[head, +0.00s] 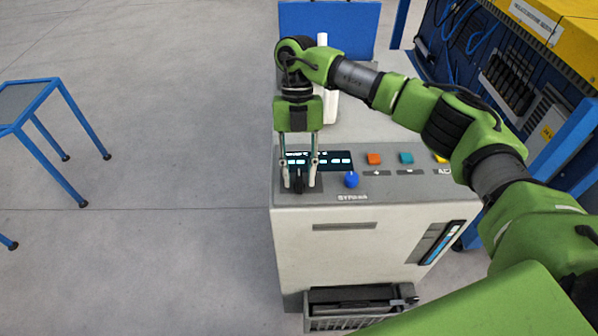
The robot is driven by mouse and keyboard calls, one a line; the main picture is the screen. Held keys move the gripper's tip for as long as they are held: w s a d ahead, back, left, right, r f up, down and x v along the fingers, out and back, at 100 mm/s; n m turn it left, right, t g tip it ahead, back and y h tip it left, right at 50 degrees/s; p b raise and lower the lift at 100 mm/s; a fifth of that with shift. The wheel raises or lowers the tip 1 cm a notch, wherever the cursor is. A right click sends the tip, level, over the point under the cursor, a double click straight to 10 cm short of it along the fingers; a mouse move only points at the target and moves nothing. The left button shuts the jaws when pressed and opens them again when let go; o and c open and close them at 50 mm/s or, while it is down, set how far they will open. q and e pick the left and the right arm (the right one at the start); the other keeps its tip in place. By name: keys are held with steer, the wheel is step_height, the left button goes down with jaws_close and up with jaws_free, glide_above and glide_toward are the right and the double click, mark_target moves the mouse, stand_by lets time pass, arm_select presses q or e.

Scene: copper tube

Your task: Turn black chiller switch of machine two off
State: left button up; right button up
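A light grey machine (350,245) stands in the middle of the head view, with a dark grey control panel on top. A small black switch (299,184) sits at the panel's left end. My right gripper (299,186) points down over it, with one finger on each side of the switch. The fingers are apart, and I cannot tell whether they touch the switch. The gripper partly hides a dark display (335,161) with lit cyan readouts. My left gripper is not in view.
A blue knob (351,180) and orange (375,159), teal (406,158) and yellow buttons lie right of the switch. A wire basket (350,318) hangs at the machine's front. A blue-framed table (30,100) stands at left. Blue and yellow equipment (560,20) stands at right. The floor between is clear.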

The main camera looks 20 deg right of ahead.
steer(key=v, duration=1.2)
stand_by(0.4)
